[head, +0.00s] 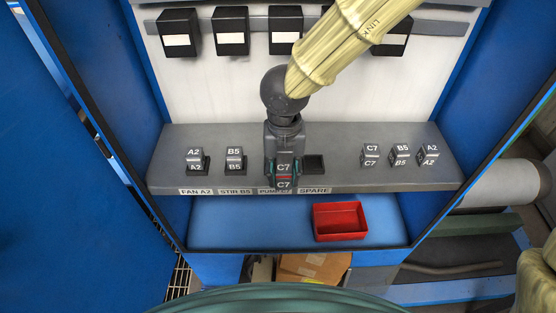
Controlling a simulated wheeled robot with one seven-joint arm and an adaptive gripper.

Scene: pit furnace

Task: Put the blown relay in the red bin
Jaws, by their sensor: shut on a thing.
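My gripper (284,171) points down over the PUMP C7 position on the grey shelf and is shut on a dark relay marked C7 (284,184). The red bin (340,237), open and empty, stands on the blue ledge below, to the right of my gripper.
Relay A2 (195,161) and relay B5 (235,160) sit in sockets at left. The SPARE socket (313,164) is empty, close to my gripper's right. Loose relays C7 (370,155), B5 (400,154) and A2 (429,154) stand at right. Blue cabinet walls flank the shelf.

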